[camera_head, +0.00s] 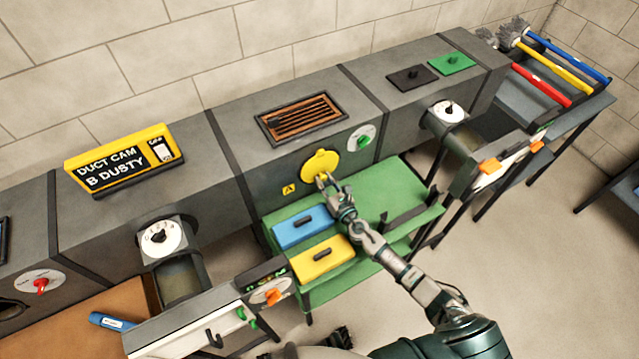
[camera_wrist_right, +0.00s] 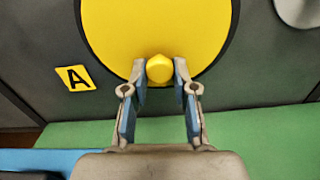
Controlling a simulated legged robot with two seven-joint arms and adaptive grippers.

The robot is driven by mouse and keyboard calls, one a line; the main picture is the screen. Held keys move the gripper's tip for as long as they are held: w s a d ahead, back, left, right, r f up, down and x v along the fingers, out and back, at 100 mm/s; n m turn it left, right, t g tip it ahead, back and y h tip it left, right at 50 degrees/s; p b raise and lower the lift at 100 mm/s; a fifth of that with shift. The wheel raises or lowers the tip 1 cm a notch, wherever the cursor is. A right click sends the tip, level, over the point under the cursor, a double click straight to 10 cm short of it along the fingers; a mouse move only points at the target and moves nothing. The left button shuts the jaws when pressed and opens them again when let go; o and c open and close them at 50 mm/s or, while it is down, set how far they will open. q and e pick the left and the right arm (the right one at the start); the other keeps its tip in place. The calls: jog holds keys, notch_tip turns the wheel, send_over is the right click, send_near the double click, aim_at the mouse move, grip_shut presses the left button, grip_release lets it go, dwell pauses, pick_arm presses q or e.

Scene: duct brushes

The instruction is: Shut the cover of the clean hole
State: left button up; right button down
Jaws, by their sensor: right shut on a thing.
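The round yellow cover (camera_head: 321,163) is on the front of the grey duct, beside a small yellow tag marked A (camera_head: 288,189). In the right wrist view the cover (camera_wrist_right: 155,35) shows a dark rim, and no opening shows around it. My right gripper (camera_head: 322,178) is at the cover's lower edge, its fingers shut on the yellow knob (camera_wrist_right: 159,69), one on each side. What lies behind the cover is hidden. A sign (camera_head: 118,160) on the duct reads "DUCT CAM B DUSTY". My left gripper is not in view.
A green table (camera_head: 400,185) below the duct bears a blue block (camera_head: 302,228) and a yellow block (camera_head: 323,260). A dark round opening (camera_head: 12,309) shows at the far left. Brushes with coloured handles (camera_head: 560,75) lie at the back right. A dial (camera_head: 362,138) is right of the cover.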

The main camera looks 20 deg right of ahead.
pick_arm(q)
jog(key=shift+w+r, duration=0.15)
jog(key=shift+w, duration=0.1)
pick_arm(e)
jog(key=shift+w+d+r+n, duration=0.25)
jog(key=shift+r+n, duration=0.15)
jog(key=shift+r, duration=0.15)
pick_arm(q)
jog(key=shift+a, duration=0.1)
pick_arm(e)
jog(key=c, duration=0.9)
grip_release()
jog(key=shift+s+r, duration=0.1)
jog(key=shift+s+f, duration=0.2)
jog(key=shift+f, duration=0.15)
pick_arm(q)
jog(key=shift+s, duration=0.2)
pick_arm(e)
jog(key=s+d, duration=0.2)
jog(key=s, duration=0.9)
jog(key=shift+s+d, duration=0.25)
jog(key=shift+s, duration=0.05)
jog(key=shift+s, duration=0.1)
